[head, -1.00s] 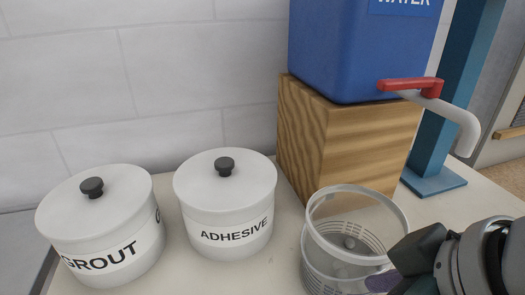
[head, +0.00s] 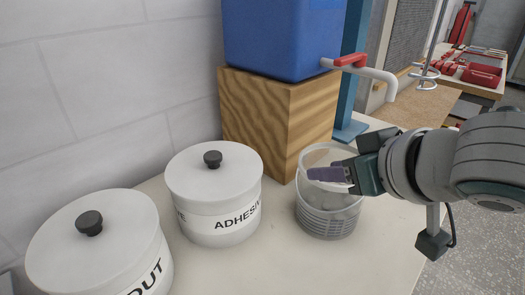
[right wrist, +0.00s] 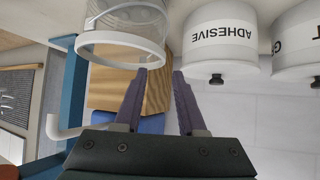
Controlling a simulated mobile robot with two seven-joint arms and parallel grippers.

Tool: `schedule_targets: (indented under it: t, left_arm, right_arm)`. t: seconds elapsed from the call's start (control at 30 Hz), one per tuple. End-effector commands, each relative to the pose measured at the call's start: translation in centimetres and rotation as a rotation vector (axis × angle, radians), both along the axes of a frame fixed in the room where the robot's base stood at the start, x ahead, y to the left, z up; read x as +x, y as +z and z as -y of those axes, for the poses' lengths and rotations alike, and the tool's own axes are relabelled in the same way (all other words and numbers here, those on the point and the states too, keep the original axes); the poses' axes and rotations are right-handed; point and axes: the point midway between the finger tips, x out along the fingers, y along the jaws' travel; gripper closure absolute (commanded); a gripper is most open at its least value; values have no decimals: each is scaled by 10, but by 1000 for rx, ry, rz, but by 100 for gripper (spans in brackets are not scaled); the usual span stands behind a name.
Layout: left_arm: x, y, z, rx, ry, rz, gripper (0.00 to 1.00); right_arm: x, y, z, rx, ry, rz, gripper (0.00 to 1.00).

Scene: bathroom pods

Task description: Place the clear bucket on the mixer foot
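The clear bucket (head: 327,222), with a pale rim and ribbed wall, stands upright on the counter in front of the wooden block. It also shows in the right wrist view (right wrist: 122,50). My right gripper (head: 328,174) is at its rim, with a purple finger seen across the opening. In the right wrist view its two fingers (right wrist: 161,72) are apart, close to the bucket's rim; whether one is inside the wall I cannot tell. I cannot identify the mixer foot for sure; a blue post (head: 352,120) with a flat base stands behind the bucket. My left gripper is out of view.
White GROUT (head: 100,245) and ADHESIVE (head: 215,190) pots stand left of the bucket. A blue water tank with a red-handled tap (head: 365,68) sits on the wooden block (head: 275,110). A pole with pale blue rings (head: 424,84) is at the right. Counter front is clear.

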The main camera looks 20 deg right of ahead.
Motion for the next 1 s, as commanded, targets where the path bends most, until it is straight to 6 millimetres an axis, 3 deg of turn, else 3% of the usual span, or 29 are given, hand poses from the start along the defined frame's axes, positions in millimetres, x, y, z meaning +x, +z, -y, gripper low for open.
schedule_targets:
  t: [0.5,0.8,1.0]
  left_arm:
    - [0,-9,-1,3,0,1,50]
    - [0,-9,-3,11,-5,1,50]
    - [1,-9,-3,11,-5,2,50]
  right_arm:
    - [43,-35,2,0,0,0,60]
    - [46,-38,1,0,3,-1,60]
    - [46,-38,1,0,2,-1,82]
